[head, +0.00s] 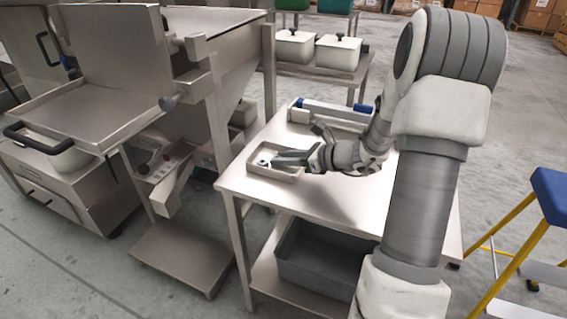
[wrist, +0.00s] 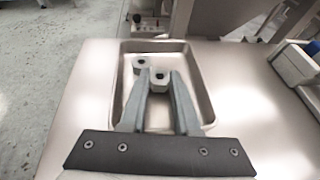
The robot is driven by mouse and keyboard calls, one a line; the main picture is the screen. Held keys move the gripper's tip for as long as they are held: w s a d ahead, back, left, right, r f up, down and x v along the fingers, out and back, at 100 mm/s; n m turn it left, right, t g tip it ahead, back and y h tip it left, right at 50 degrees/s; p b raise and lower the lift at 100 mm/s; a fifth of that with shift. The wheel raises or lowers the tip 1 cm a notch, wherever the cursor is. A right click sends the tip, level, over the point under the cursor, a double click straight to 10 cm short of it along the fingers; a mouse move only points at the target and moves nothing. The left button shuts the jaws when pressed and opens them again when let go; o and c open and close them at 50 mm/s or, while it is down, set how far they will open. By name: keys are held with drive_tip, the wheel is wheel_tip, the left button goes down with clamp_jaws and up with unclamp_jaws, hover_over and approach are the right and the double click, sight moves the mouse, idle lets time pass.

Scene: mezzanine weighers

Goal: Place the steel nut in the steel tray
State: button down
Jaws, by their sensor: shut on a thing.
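The steel tray (head: 275,177) is a shallow rectangular pan near the left edge of the steel table; in the wrist view its rim (wrist: 201,88) surrounds the fingers. My gripper (wrist: 160,76) is shut on a steel nut (wrist: 159,84), a grey block with a dark hole, held between the fingertips. The held nut is within the tray's outline; I cannot tell whether it touches the floor. A second similar nut (wrist: 140,63) lies in the tray just beyond, to the left. In the head view my gripper (head: 279,158) reaches over the tray from the right.
The steel table (head: 330,210) is bare in front of the tray. A blue and grey device (head: 335,110) stands at the table's back. A grey bin (head: 320,262) sits on the lower shelf. A large steel weigher frame (head: 215,110) is to the left, a yellow-and-blue step stool (head: 548,190) to the right.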

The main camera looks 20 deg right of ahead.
drive_tip(key=shift+f, duration=0.1)
drive_tip(key=c, duration=0.6)
unclamp_jaws()
drive_tip(key=shift+f, duration=0.15)
drive_tip(key=shift+c, duration=0.2)
drive_tip(key=shift+r, duration=0.2)
drive_tip(key=p+v, duration=0.3)
drive_tip(key=v, duration=0.7)
drive_tip(key=shift+s+d+r+p, duration=0.2)
drive_tip(key=shift+d+p, duration=0.1)
drive_tip(key=shift+p, duration=0.1)
drive_tip(key=shift+s+d+r, duration=0.1)
drive_tip(key=shift+s+d, duration=0.25)
drive_tip(key=shift+s, duration=0.2)
drive_tip(key=shift+a, duration=0.1)
